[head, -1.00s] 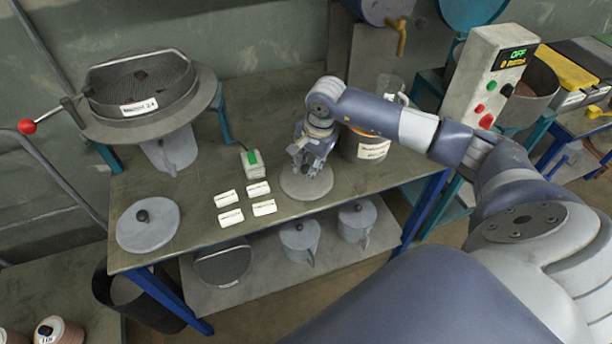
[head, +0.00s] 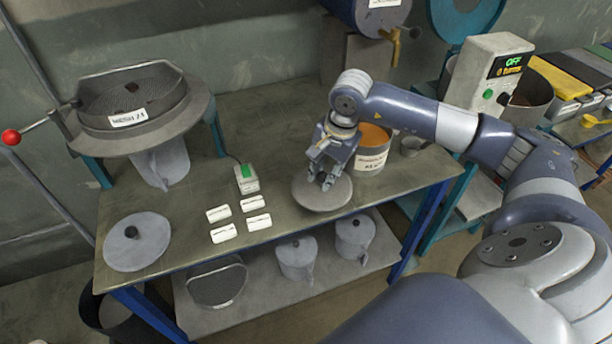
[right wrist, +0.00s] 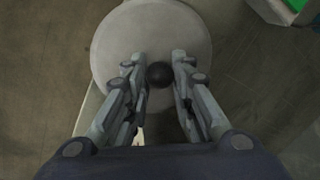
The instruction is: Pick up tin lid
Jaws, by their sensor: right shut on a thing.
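A round grey lid (head: 309,200) with a black knob (right wrist: 160,74) is under my right gripper (head: 325,180), near the front edge of the workbench. In the right wrist view my right gripper (right wrist: 159,80) has its fingers on both sides of the knob and is shut on it. The lid's disc (right wrist: 120,40) spreads out beyond the fingers. The lid looks slightly above the bench, though the gap is hard to judge. In the head view the fingers hide the knob. My left gripper is not in view.
An open tin (head: 371,160) with orange contents stands just behind the lid. Another grey lid (head: 150,240) lies at the bench's left end. Several white labels (head: 256,222) and a small green-topped box (head: 246,180) lie between. A sieve machine (head: 130,105) stands at the back left.

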